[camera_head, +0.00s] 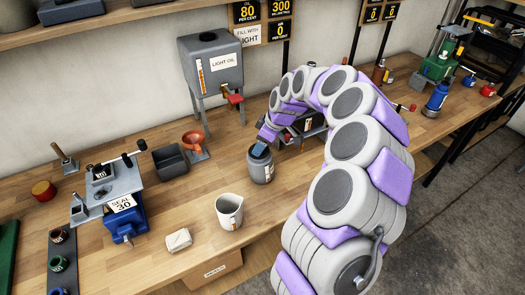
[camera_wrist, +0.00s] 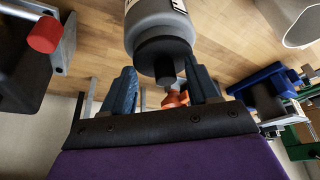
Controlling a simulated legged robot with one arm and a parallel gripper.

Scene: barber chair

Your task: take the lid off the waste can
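The waste can, a grey round can (camera_head: 262,173) with a pale label, stands upright on the wooden bench in the head view. In the wrist view the can (camera_wrist: 158,14) is at the top, with its black lid (camera_wrist: 163,48) and a small dark knob pointing toward my gripper. My gripper (camera_wrist: 163,88) is open, its two blue fingers apart on either side of the knob, with gaps showing on both sides. In the head view my gripper (camera_head: 262,149) is right over the can's top and hides most of the lid.
A white jug (camera_head: 229,212) stands in front-left of the can. A dark bin (camera_head: 170,162) and an orange funnel (camera_head: 193,139) are to the left. The light oil tank (camera_head: 211,66) is behind. A blue-based press (camera_head: 125,218) stands further left. Bare bench lies in front of the can.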

